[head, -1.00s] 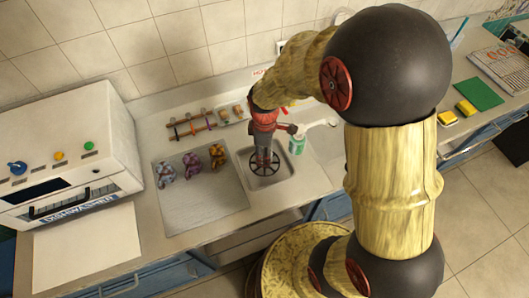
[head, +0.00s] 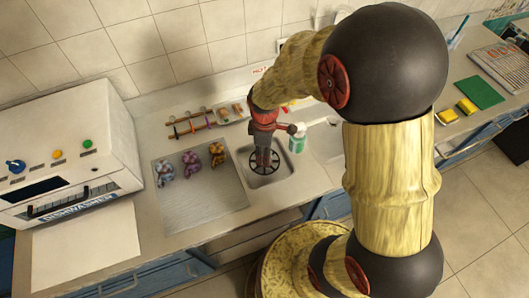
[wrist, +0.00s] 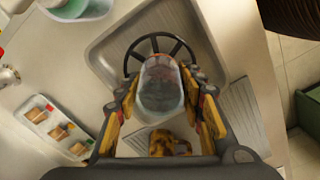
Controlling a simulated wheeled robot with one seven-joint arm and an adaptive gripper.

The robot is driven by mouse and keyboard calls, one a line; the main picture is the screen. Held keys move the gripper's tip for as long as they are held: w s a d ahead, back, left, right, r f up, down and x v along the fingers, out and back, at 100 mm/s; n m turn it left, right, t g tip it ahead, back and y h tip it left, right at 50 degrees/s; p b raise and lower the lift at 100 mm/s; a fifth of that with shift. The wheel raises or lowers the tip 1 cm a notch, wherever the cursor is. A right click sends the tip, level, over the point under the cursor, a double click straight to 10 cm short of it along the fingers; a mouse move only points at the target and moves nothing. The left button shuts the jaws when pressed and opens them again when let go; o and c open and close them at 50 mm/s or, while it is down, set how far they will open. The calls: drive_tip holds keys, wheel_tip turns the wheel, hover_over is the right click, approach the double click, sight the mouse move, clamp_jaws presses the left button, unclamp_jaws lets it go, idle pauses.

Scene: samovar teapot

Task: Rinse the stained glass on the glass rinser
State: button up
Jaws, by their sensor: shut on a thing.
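My gripper (wrist: 160,100) is shut on a clear glass (wrist: 161,84), one finger on each side of it. The glass looks cloudy with darker patches; I cannot tell stain from reflection. The glass rinser (wrist: 160,44), a black spoked ring, lies in the sink basin right behind the glass in the wrist view. In the head view the rinser (head: 265,163) shows below my gripper (head: 263,150), which hides the glass there. I cannot tell whether the glass touches the rinser.
Several patterned objects, including a yellow one (head: 217,155), stand on the ribbed drainboard (head: 205,204) left of the basin. A white dishwasher (head: 65,150) is at left. A green cloth (head: 480,91) and yellow sponges (head: 466,106) lie at right.

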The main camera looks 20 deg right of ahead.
drive_tip(key=shift+f, duration=0.45)
idle(2.6)
drive_tip(key=shift+r, duration=0.4)
idle(0.9)
drive_tip(key=o, duration=0.6)
drive_tip(key=c, duration=0.4)
drive_tip(key=shift+c, duration=0.5)
drive_tip(key=shift+r+p, duration=1.4)
drive_tip(key=shift+r, duration=0.1)
drive_tip(key=shift+r, duration=0.1)
